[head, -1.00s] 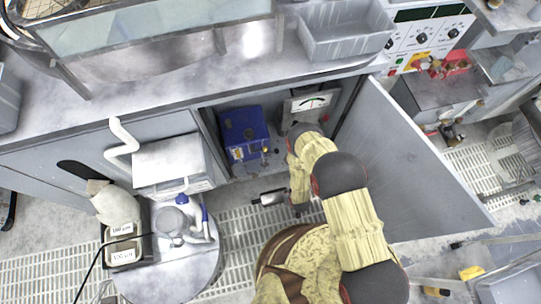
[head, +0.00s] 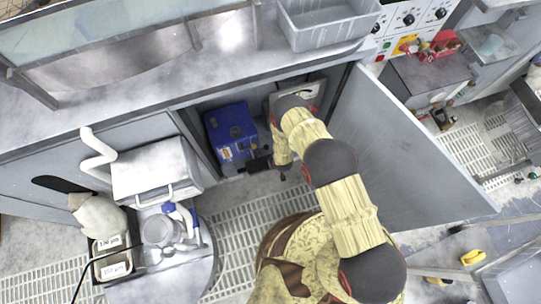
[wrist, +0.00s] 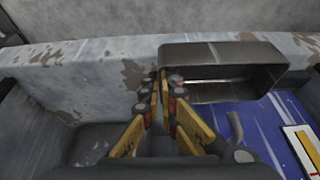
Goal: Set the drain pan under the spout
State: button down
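A small dark open pan (head: 259,163), which I take as the drain pan, is beside my gripper (head: 279,172), in front of the blue unit (head: 229,130) at the open cabinet. In the wrist view, the pan (wrist: 225,54) is a dark rectangular tray just right of the fingertips. My gripper (wrist: 160,84) has its yellow fingers drawn together at the pan's near end and appears shut on its edge. The blue unit (wrist: 255,122) lies below right. A grey curved stub (wrist: 239,150) on it may be the spout; I cannot be sure.
The open cabinet door (head: 395,140) stands right of my arm. A gauge box (head: 307,92) is inside, behind my arm. A round side table (head: 180,270) holds bottles at left. The grated floor (head: 240,225) before the cabinet is clear. A worn grey ledge (wrist: 90,65) crosses the wrist view.

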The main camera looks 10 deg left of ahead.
jog(key=w+a, duration=0.1)
jog(key=w+b, duration=0.1)
jog(key=w+a, duration=0.1)
jog(key=w, duration=0.1)
jog(key=shift+a+b, duration=0.35)
jog(key=shift+b, duration=0.05)
jog(key=shift+s+d+f+b, duration=0.1)
jog(key=shift+f+b, duration=0.3)
jog(key=shift+f, duration=0.4)
jog(key=shift+r, duration=0.1)
jog(key=c, duration=2)
grip_release()
jog(key=shift+c, duration=0.2)
jog(key=p+v, duration=0.5)
jog(key=v, duration=0.7)
jog(key=shift+s, duration=0.1)
